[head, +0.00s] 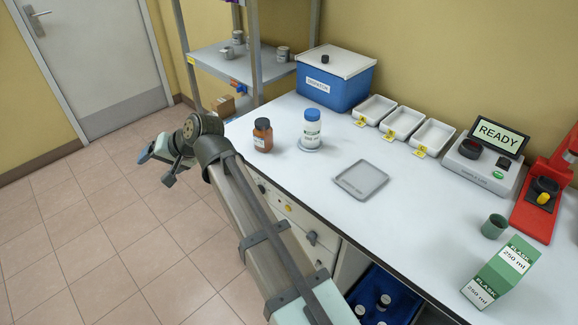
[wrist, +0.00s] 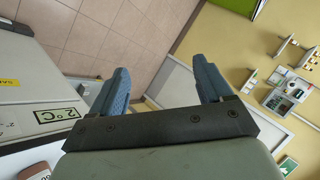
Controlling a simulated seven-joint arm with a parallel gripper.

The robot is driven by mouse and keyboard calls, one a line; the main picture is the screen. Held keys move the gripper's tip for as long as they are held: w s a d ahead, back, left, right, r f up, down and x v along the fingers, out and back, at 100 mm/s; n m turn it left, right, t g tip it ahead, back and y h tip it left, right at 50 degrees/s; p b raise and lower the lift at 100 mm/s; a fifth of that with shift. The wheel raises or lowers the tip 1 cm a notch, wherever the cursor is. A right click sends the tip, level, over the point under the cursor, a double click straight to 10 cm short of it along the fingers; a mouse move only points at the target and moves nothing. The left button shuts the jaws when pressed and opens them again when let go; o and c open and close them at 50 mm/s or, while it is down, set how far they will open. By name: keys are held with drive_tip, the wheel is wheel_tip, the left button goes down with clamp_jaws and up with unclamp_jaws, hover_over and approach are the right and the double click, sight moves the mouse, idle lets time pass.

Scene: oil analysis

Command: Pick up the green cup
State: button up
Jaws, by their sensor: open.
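The green cup (head: 494,226) stands upright on the right part of the bench in the head view, just behind the green and white flask box. Its opening faces up, and it looks dark inside. My gripper (head: 157,166) is at the left in the head view, over the tiled floor, off the bench's left end and far from the cup. In the wrist view my gripper (wrist: 162,88) shows two blue fingers spread apart with nothing between them. The cup is not seen in the wrist view.
A flask box (head: 502,270) stands near the cup, with a red device (head: 540,200) and a READY analyzer (head: 482,165) behind. A grey tray (head: 360,180), white bottle (head: 312,128) and brown bottle (head: 263,135) stand further left. Bench is clear between tray and cup.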

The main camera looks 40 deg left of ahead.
drive_tip(key=w+d+n+t+h, duration=0.1)
drive_tip(key=w+d+t, duration=0.1)
drive_tip(key=w+d, duration=0.9)
drive_tip(key=w+d+t+h, duration=0.15)
drive_tip(key=w+d, duration=0.55)
drive_tip(key=w, duration=0.7)
drive_tip(key=w+d+n+t+h, duration=0.1)
drive_tip(key=w+d, duration=0.7)
drive_tip(key=w, duration=0.5)
wheel_tip(320, 180, up, 4)
drive_tip(key=h, duration=0.6)
hover_over(498, 223)
drive_tip(key=s+a, duration=0.1)
drive_tip(key=s, duration=0.1)
drive_tip(key=shift+y, duration=0.25)
drive_tip(key=shift+d+f, duration=0.15)
drive_tip(key=shift+f, duration=3.4)
drive_tip(key=shift+d+f, duration=0.1)
drive_tip(key=shift+f, duration=3.4)
